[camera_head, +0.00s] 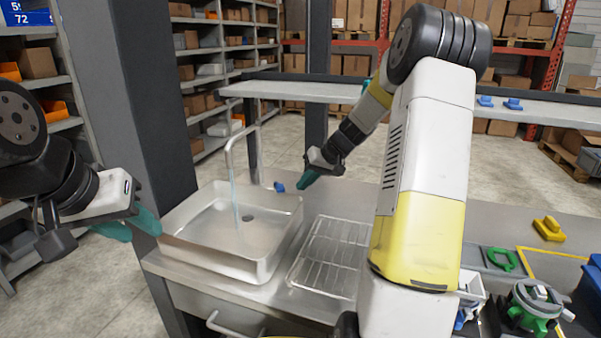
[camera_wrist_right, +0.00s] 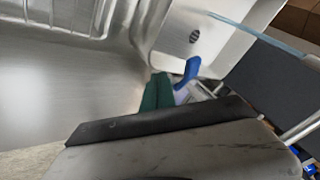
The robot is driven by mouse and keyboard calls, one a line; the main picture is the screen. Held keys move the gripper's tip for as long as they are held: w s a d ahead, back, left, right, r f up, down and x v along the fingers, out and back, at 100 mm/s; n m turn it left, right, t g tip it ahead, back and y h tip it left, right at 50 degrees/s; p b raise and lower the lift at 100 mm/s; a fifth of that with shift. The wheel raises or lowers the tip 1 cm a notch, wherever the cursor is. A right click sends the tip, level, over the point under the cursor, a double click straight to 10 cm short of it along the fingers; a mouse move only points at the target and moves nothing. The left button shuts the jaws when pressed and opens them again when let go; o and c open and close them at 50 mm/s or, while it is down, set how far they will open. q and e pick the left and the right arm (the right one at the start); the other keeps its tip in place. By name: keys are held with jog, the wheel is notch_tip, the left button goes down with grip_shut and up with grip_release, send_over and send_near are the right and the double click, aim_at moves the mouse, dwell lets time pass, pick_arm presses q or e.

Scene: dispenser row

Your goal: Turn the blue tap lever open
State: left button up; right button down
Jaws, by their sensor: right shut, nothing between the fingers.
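The blue tap lever (camera_head: 279,187) sits at the back right of the sink, near the base of the tap. It also shows in the right wrist view (camera_wrist_right: 189,70), just beyond my fingertips. The metal tap (camera_head: 257,140) curves over the sink (camera_head: 272,262), and a thin bluish water stream (camera_head: 235,195) falls from its spout toward the drain. My right gripper (camera_head: 302,182) is shut and empty, its teal fingertips close to the lever's right side; I cannot tell whether they touch it. My left gripper (camera_head: 130,226) is open and empty at the sink's left edge.
A wire drying rack (camera_head: 330,257) lies right of the sink. A raised shelf (camera_head: 325,92) runs behind the tap. A yellow piece (camera_head: 549,228), a green piece (camera_head: 503,259) and a green-and-white device (camera_head: 535,305) are on the counter at the right.

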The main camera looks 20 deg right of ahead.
aim_at(278, 186)
jog(key=shift+a+r, duration=0.2)
jog(key=shift+a, duration=1.55)
jog(key=shift+s+a, duration=0.1)
jog(key=shift+a, duration=0.85)
